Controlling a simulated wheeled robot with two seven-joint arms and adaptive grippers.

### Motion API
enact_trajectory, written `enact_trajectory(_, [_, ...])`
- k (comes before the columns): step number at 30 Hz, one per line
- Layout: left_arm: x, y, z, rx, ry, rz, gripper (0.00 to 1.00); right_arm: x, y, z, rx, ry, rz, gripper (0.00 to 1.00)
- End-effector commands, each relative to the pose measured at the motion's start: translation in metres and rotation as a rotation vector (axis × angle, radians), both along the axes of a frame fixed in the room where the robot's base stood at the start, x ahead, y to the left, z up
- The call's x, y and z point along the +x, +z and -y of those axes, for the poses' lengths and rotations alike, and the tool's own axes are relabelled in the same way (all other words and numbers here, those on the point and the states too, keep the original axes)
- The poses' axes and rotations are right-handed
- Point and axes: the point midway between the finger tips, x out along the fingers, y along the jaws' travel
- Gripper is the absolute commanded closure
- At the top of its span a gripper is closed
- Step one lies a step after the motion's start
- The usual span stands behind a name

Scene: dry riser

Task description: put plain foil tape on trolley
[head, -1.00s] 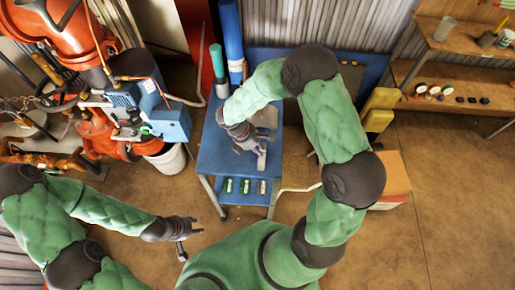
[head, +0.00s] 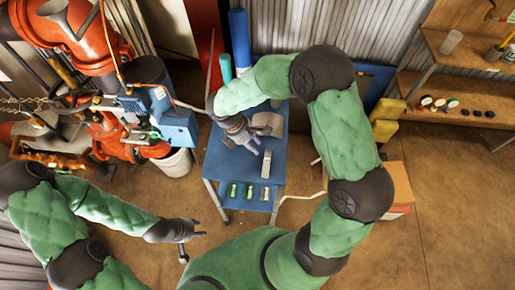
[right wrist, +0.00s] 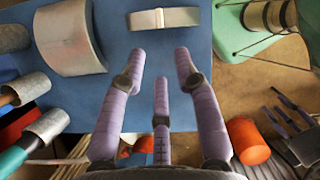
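The blue-topped trolley (head: 218,168) stands in the middle of the head view. A narrow silver-grey band, which looks like the plain foil tape (head: 266,163), stands on edge on its top. It also shows in the right wrist view (right wrist: 165,18), where its face looks plain. My right gripper (head: 254,146) is over the trolley, behind the tape. In the right wrist view its three fingers (right wrist: 162,68) are spread and empty, with a gap to the tape. My left gripper (head: 190,238) hangs in front of the trolley at left, its fingers apart and empty.
A larger grey curved piece (right wrist: 72,38) lies on the trolley beside the tape. Tall blue (head: 239,40) and teal (head: 226,68) cylinders stand behind. Orange machinery (head: 75,30) is left, wooden shelves (head: 465,85) right.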

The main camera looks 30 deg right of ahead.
Motion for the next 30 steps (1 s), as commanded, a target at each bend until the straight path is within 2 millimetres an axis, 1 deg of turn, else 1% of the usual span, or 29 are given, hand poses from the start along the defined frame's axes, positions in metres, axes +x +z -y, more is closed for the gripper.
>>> enact_trajectory(1, [0.0, 0.002, 0.0, 0.0, 0.0, 0.0, 0.6, 0.002, 0.007, -0.002, 0.0, -0.001, 0.001, 0.68])
enact_trajectory(5, [0.0, 0.004, 0.0, 0.0, 0.0, 0.0, 0.6, 0.003, 0.016, -0.006, 0.001, 0.0, 0.001, 0.68])
enact_trajectory(8, [0.0, 0.004, 0.0, 0.0, 0.0, 0.0, 0.6, -0.001, 0.011, -0.01, 0.019, -0.018, -0.004, 0.68])
enact_trajectory(11, [0.0, 0.004, 0.0, 0.0, 0.0, 0.0, 0.6, -0.013, -0.014, -0.022, 0.086, -0.09, -0.011, 0.68])
enact_trajectory(14, [0.0, 0.004, 0.0, 0.0, 0.0, 0.0, 0.6, -0.034, -0.053, -0.045, 0.198, -0.24, -0.016, 0.68])
enact_trajectory(15, [0.0, 0.004, 0.0, 0.0, 0.0, 0.0, 0.6, -0.043, -0.069, -0.056, 0.248, -0.322, -0.018, 0.68])
enact_trajectory(18, [0.0, 0.004, 0.0, 0.0, 0.0, 0.0, 0.6, -0.067, -0.103, -0.081, 0.352, -0.555, -0.017, 0.68])
enact_trajectory(20, [0.0, 0.004, 0.0, 0.0, 0.0, 0.0, 0.6, -0.078, -0.119, -0.093, 0.398, -0.701, -0.012, 0.68])
enact_trajectory(21, [0.0, 0.004, 0.0, 0.0, 0.0, 0.0, 0.6, -0.085, -0.129, -0.1, 0.423, -0.804, -0.006, 0.68])
enact_trajectory(25, [0.0, 0.004, 0.0, 0.0, 0.0, 0.0, 0.6, -0.107, -0.156, -0.113, 0.463, -1.139, 0.024, 0.68])
enact_trajectory(27, [0.0, 0.004, 0.0, 0.0, 0.0, 0.0, 0.6, -0.116, -0.168, -0.114, 0.464, -1.303, 0.049, 0.68])
enact_trajectory(30, [0.0, 0.004, 0.0, 0.0, 0.0, 0.0, 0.6, -0.126, -0.179, -0.111, 0.449, -1.49, 0.088, 0.68])
